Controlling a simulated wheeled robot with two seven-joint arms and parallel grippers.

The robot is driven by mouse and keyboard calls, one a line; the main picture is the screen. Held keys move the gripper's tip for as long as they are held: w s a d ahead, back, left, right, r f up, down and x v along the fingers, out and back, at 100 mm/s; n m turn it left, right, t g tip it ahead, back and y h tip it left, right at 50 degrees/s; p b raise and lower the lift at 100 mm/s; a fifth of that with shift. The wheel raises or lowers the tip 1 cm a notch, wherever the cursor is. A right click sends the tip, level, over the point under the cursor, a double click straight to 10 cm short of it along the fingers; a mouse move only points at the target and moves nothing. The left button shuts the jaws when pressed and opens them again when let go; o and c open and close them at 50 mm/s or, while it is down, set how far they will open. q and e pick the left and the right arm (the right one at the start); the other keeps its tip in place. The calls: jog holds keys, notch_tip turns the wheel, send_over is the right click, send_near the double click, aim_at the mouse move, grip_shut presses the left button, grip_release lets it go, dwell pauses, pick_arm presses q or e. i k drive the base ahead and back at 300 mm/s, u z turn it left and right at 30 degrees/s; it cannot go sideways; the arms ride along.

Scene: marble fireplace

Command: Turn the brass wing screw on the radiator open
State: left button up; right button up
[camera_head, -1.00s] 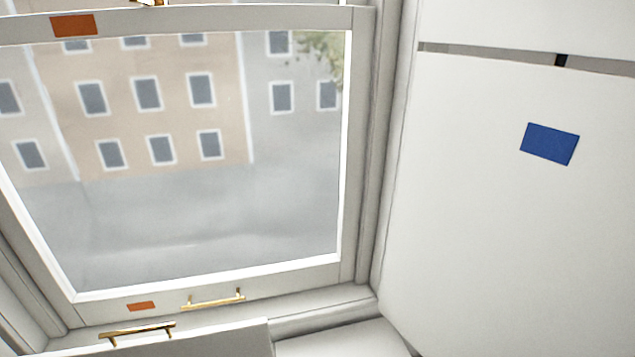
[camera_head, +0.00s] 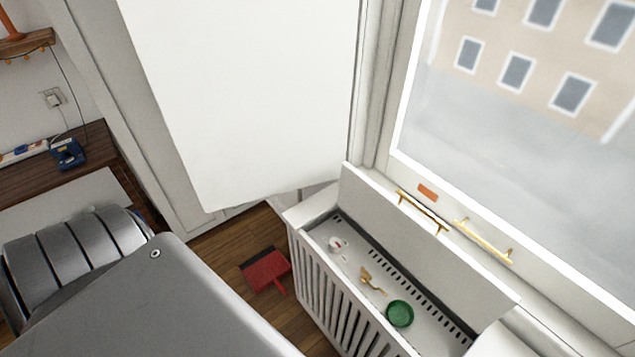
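The radiator (camera_head: 350,290) stands under the window in a white slatted casing (camera_head: 308,275), with its hinged lid (camera_head: 410,232) raised against the window side. On the perforated top inside lies or stands a small brass piece (camera_head: 371,281) with wing-like lobes, which looks like the brass wing screw; its exact turn is too small to tell. A green round cap or dish (camera_head: 399,313) is to its right, and a small white knob-like part (camera_head: 337,244) is to its left. Neither gripper shows.
A red dustpan (camera_head: 266,270) lies on the wooden floor beside the casing. A white panel (camera_head: 255,90) hangs above and behind the floor. The window frame has brass handles (camera_head: 483,241). A wooden shelf bench (camera_head: 60,180) with a blue item (camera_head: 68,154) is at left.

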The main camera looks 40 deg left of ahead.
aim_at(366, 275)
jog(key=u, duration=1.2)
jog(key=k, duration=1.3)
jog(key=z, duration=0.35)
jog(key=i, duration=0.85)
jog(key=z, duration=0.65)
